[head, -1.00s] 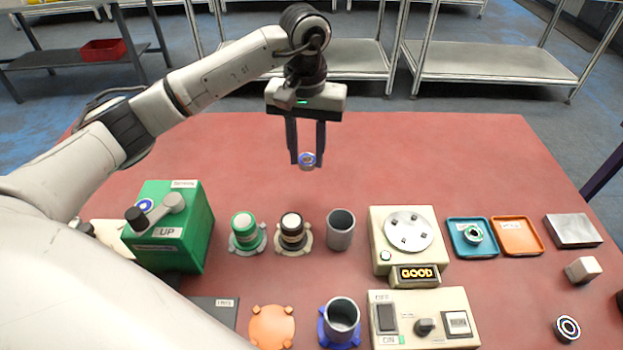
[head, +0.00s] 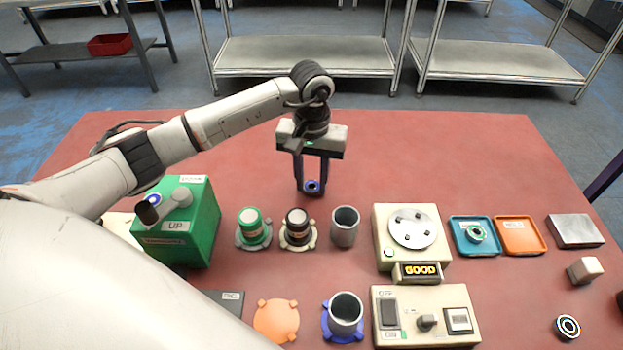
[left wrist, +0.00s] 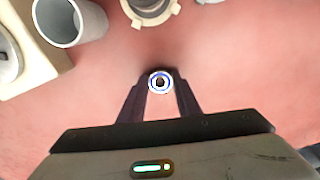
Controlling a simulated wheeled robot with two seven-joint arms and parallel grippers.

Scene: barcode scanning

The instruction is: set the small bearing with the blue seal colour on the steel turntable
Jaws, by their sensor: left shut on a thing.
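The small bearing with a blue ring (head: 312,186) is held between the fingertips of my left gripper (head: 311,182). It also shows in the left wrist view (left wrist: 159,82), gripped at the finger ends. The gripper points down over the red table, behind the row of stands. The steel turntable (head: 413,228) is a round plate with several small dark blocks on it, on a beige box to the right of the gripper. No bearing lies on it. A display below it reads GOOD. My right gripper is not in view.
A grey cup (head: 344,228) stands between gripper and turntable. Black (head: 297,228) and green (head: 250,228) topped stands are nearby. A blue tray (head: 461,244) holds a green-ringed bearing beside an orange tray (head: 520,236). Another bearing (head: 567,327) lies front right. The back of the table is clear.

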